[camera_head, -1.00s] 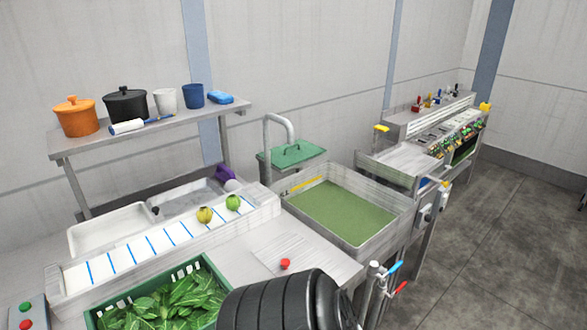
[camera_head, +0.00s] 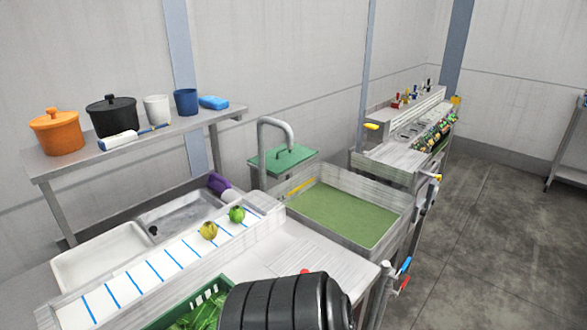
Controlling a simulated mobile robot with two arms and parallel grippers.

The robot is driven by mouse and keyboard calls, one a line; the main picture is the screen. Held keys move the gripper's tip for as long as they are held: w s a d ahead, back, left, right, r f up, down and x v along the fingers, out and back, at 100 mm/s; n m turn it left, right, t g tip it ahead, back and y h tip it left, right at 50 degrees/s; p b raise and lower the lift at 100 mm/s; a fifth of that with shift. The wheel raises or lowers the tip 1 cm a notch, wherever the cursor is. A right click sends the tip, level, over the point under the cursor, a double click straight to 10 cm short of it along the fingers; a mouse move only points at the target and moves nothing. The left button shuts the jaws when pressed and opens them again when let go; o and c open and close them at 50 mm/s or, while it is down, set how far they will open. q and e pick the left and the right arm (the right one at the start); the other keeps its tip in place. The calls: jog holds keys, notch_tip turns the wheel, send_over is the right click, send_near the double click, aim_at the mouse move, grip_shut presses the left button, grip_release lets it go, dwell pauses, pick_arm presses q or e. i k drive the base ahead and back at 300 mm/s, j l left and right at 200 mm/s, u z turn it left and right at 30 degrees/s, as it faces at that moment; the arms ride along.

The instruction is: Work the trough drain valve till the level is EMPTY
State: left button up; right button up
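The trough (camera_head: 383,248) is a square metal basin beside the conveyor. Murky green water (camera_head: 345,213) covers its floor, with a yellow strip (camera_head: 301,186) on its left inner wall. Below its front right corner are a blue lever handle (camera_head: 405,265) and a red lever handle (camera_head: 404,282) on metal pipes. I cannot tell which one is the drain valve. A black ribbed part of my own arm (camera_head: 290,303) fills the bottom centre. Neither gripper shows.
A green-topped stand (camera_head: 283,158) and bent pipe stand behind the trough. A conveyor with blue lines (camera_head: 144,271) carries two round vegetables. A green crate of leaves (camera_head: 212,303) is at the bottom. Open floor (camera_head: 480,250) lies right.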

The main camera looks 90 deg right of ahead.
aim_at(406, 280)
jog(key=z, duration=2.65)
